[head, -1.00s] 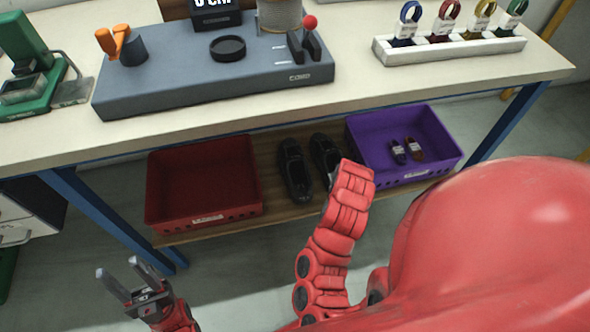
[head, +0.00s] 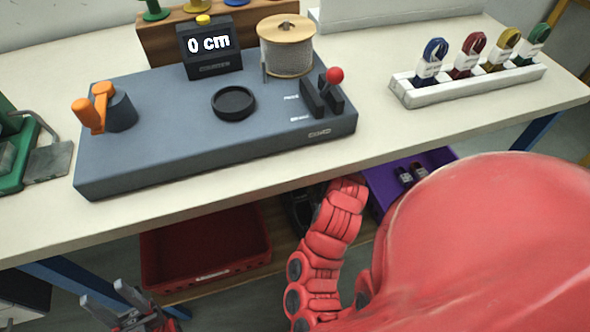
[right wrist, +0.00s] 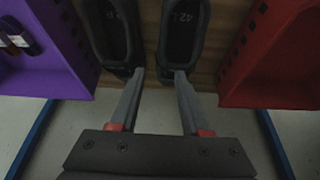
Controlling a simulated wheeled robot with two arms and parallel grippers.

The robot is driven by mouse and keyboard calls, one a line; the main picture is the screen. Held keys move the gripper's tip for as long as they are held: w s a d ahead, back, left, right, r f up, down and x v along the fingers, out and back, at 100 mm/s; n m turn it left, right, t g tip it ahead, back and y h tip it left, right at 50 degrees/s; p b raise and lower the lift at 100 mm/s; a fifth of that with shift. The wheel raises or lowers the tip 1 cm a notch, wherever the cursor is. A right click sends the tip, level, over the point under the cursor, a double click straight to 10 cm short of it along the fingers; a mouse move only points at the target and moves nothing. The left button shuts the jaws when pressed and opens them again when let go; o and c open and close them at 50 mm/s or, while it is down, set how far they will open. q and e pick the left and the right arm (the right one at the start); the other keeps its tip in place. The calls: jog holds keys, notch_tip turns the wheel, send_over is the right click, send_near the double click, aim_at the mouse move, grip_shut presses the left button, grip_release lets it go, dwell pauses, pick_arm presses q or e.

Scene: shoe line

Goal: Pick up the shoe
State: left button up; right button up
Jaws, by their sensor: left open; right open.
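Two black shoes sit side by side on the wooden lower shelf. In the head view one shoe (head: 299,212) shows only partly, hidden by the tabletop and my red arm. In the right wrist view there is a left-hand shoe (right wrist: 112,35) and a right-hand shoe (right wrist: 184,35) marked "42 L". My right gripper (right wrist: 159,74) is open, with one fingertip near the end of each shoe and the gap between them empty. I cannot tell whether the fingertips touch the shoes. My left gripper (head: 101,292) is open and empty at the lower left, away from the shoes.
A red crate (head: 207,275) and a purple crate (head: 376,190) flank the shoes; the purple one holds small tagged items. The white tabletop (head: 210,205) overhangs the shelf. On it stand a grey measuring station (head: 200,160) and a white rack (head: 470,86) of laces.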

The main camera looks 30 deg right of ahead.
jog(key=f, duration=0.1)
jog(key=b, duration=0.2)
send_near(301, 204)
jog(key=s+d, duration=0.1)
jog(key=s+d+f, duration=0.1)
jog(key=s+d, duration=0.1)
jog(key=shift+w+b+x, duration=0.15)
jog(key=shift+b+x, duration=0.4)
jog(key=shift+x, duration=0.85)
jog(key=shift+w+b+x, duration=0.15)
jog(key=shift+b+x, duration=0.35)
jog(key=shift+x, duration=0.9)
jog(key=shift+r, duration=0.2)
grip_shut()
